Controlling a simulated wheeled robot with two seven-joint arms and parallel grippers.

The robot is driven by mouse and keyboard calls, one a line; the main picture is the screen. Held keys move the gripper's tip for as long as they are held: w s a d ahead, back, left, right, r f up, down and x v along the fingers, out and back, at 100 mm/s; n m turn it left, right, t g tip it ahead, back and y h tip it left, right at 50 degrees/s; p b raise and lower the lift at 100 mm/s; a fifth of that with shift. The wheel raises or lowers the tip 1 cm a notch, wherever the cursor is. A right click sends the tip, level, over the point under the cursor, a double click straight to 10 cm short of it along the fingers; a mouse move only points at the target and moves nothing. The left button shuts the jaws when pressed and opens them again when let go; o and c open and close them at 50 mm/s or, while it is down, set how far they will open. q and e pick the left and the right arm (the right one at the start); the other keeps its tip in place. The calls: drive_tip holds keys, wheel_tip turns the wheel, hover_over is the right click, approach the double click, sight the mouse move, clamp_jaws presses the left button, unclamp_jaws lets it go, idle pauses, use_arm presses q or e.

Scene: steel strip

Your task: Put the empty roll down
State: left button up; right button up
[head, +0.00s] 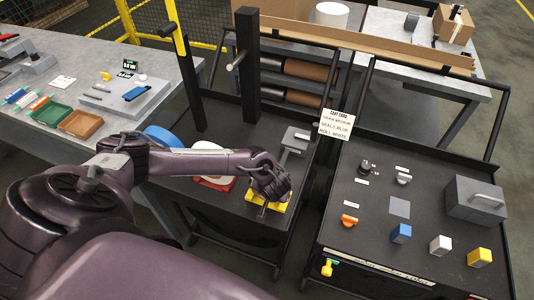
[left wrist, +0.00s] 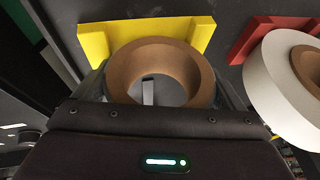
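The empty roll (left wrist: 196,60), a bare brown cardboard ring, sits between the fingers of my left gripper (left wrist: 160,88) in the left wrist view. The fingers lie close against its two sides. A yellow holder (left wrist: 92,42) is right behind the ring; I cannot tell whether the ring rests in it. In the head view my left gripper (head: 266,198) is low over the yellow holder (head: 279,206) on the black cart, and it hides the ring. My right gripper is not in view.
A white roll (left wrist: 270,85) stands by a red holder (left wrist: 262,37) beside the yellow one. A blue roll (head: 163,137) is farther left on the cart (head: 225,110). A black post (head: 247,65) rises behind. A second cart (head: 375,245) with small blocks stands at right.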

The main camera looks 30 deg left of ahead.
use_arm(q)
drive_tip(key=shift+o, duration=0.3)
drive_tip(key=shift+s+d+f, duration=0.2)
drive_tip(key=shift+s+f, duration=0.15)
drive_tip(key=shift+s, duration=0.25)
drive_tip(key=r+p, duration=0.1)
drive_tip(key=r, duration=0.1)
drive_tip(key=d+r+p, duration=0.1)
drive_tip(key=r, duration=0.1)
drive_tip(key=shift+s+d, duration=0.1)
drive_tip(key=shift+s, duration=0.05)
drive_tip(key=p+v, duration=0.1)
drive_tip(key=v, duration=0.2)
drive_tip(key=shift+r, duration=0.4)
drive_tip(key=shift+s, duration=0.1)
